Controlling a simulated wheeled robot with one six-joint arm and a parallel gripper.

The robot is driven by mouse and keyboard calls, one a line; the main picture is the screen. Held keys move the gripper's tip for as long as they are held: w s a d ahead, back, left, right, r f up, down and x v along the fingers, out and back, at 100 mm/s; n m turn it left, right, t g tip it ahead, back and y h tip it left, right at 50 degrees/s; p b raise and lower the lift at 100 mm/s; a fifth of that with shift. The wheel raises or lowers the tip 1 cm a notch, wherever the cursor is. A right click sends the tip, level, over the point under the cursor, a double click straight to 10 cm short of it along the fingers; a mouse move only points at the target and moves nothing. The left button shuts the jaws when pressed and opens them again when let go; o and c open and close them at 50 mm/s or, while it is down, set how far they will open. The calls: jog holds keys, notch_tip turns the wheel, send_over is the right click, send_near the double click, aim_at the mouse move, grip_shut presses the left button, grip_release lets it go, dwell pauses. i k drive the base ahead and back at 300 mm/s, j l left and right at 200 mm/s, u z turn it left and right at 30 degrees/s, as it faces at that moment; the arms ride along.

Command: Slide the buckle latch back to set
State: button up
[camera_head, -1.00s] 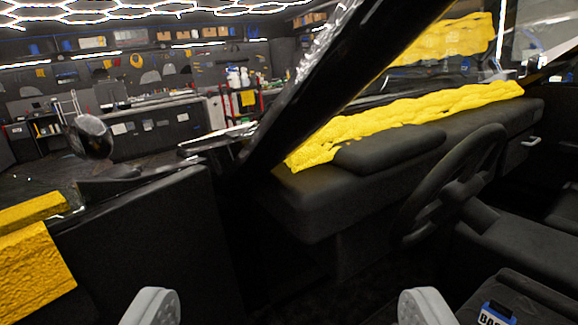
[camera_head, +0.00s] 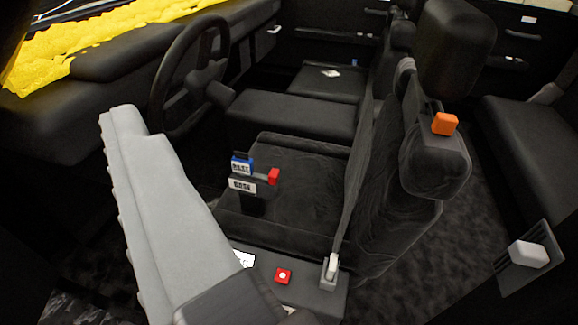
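A small light-grey buckle (camera_head: 328,284) with a white latch piece (camera_head: 332,263) stands on the dark ledge beside the driver's seat, at the bottom of a strap-like strip along the seat back. I cannot tell the latch's slide position. A pale block (camera_head: 528,255) on a grey ridged plate (camera_head: 518,276) is at the right edge. One large grey ridged finger of my gripper (camera_head: 155,195) fills the lower left, left of the buckle and apart from it in the picture. The other finger is not visible, so the opening cannot be judged. I see nothing held.
A labelled blue-and-white block with a red end (camera_head: 273,177) rises at the seat cushion (camera_head: 310,190). An orange block (camera_head: 445,124) is on the seat back. The steering wheel (camera_head: 190,75) is upper left.

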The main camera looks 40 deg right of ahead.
aim_at(273, 177)
jog(key=k+z, duration=0.15)
jog(key=z, duration=0.55)
